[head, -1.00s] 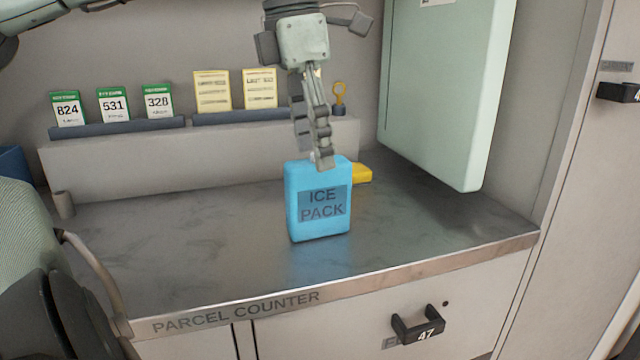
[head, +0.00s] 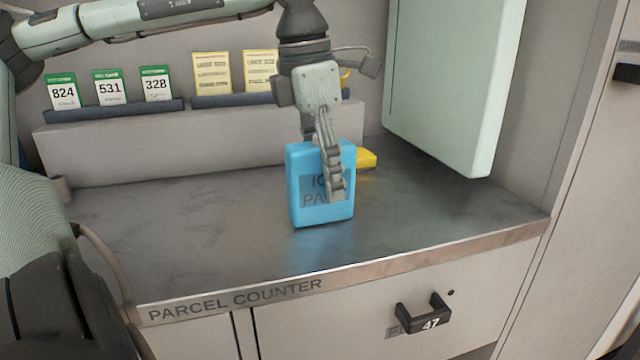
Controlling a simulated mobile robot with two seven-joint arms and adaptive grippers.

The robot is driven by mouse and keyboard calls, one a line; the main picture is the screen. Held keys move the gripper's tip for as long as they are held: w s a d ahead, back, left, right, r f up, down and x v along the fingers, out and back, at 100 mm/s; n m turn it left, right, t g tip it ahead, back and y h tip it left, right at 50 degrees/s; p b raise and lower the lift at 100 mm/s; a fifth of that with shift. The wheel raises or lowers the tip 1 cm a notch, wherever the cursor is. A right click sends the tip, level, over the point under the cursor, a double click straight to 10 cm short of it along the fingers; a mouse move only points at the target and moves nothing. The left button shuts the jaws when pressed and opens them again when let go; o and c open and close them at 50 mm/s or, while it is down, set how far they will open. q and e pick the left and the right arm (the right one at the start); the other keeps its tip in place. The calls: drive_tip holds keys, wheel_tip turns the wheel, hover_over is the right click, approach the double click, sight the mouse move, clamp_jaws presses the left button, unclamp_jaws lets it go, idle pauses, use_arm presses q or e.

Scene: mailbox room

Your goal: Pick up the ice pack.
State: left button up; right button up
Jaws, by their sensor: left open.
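The blue ice pack (head: 307,211) stands upright on the grey parcel counter (head: 200,235), near its middle. My left gripper (head: 332,190) points down over it. One finger hangs in front of the pack's labelled face and covers part of the lettering. The other finger is hidden behind the pack, so I cannot tell whether either touches it. The left gripper is open. My right gripper is not in view.
A yellow object (head: 366,158) lies just behind the pack on the right. A pale green cabinet (head: 450,85) hangs at the right. A ledge (head: 110,153) with number cards runs along the back. The counter's left part is clear.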

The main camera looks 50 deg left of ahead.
use_arm(q)
clamp_jaws()
idle(0.3)
drive_tip(key=shift+r, duration=0.15)
drive_tip(key=shift+r, duration=0.6)
wheel_tip(320, 180, up, 8)
drive_tip(key=shift+f+p, duration=0.2)
drive_tip(key=shift+p, duration=0.6)
wheel_tip(320, 180, up, 9)
drive_tip(key=p, duration=0.1)
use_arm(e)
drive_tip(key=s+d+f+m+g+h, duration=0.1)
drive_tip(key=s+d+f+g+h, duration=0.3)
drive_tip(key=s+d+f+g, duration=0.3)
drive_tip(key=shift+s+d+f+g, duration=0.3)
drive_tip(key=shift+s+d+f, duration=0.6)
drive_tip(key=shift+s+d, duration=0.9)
